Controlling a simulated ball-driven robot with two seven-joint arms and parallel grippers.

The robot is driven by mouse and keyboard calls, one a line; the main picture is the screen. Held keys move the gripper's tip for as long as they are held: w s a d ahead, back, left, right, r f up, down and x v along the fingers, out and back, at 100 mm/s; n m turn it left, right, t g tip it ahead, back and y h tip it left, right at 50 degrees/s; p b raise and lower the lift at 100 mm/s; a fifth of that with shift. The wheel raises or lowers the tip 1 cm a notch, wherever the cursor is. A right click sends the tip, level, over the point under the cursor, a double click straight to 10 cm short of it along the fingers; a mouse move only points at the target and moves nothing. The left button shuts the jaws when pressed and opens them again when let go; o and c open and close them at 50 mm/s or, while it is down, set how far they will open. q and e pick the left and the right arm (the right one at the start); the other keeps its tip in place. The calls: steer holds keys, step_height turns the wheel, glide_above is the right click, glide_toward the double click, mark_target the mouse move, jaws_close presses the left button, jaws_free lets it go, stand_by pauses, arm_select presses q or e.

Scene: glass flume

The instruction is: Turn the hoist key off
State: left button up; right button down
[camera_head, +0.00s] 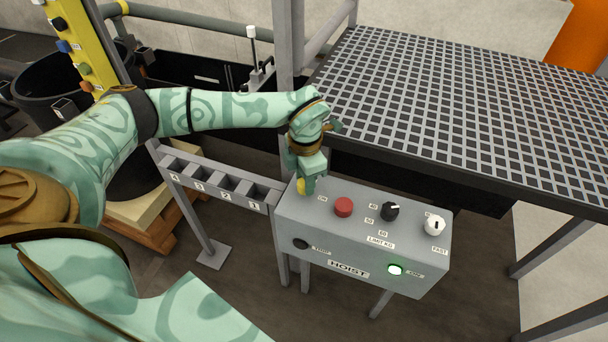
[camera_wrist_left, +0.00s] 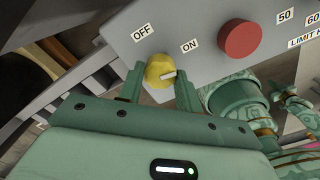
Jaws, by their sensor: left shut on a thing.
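The hoist key is a yellow knob (camera_head: 300,187) at the left end of the grey hoist control box (camera_head: 330,225). My left gripper (camera_head: 303,180) reaches down onto the knob from above. In the left wrist view its two fingers (camera_wrist_left: 160,82) stand on either side of the knob, shut on it. My right gripper is not in view.
The box also bears a red button (camera_head: 344,207), a black dial (camera_head: 390,211), a white knob (camera_head: 434,225) and a lit green button (camera_head: 395,269). A grey post (camera_head: 290,60) stands just behind my gripper. A grating platform (camera_head: 470,100) lies right and behind; numbered slots (camera_head: 220,183) lie left.

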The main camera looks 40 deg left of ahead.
arm_select(q)
steer(key=m+p, duration=0.2)
steer(key=m, duration=0.1)
steer(key=shift+r+m+p, duration=0.25)
steer(key=shift+m+p, duration=0.05)
steer(key=shift+p, duration=0.1)
steer(key=m+p, duration=0.2)
steer(key=m, duration=0.2)
steer(key=shift+w+p, duration=0.1)
steer(key=shift+p, duration=0.3)
steer(key=m+p, duration=0.2)
steer(key=m, duration=0.2)
steer(key=shift+f+m, duration=0.1)
steer(key=shift+m, duration=0.3)
steer(key=shift+m+p, duration=0.45)
steer(key=shift+m, duration=1.25)
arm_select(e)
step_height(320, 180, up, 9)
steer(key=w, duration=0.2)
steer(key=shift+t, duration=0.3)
arm_select(q)
steer(key=shift+f, duration=0.1)
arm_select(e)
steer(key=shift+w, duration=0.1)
arm_select(q)
steer(key=o, duration=1)
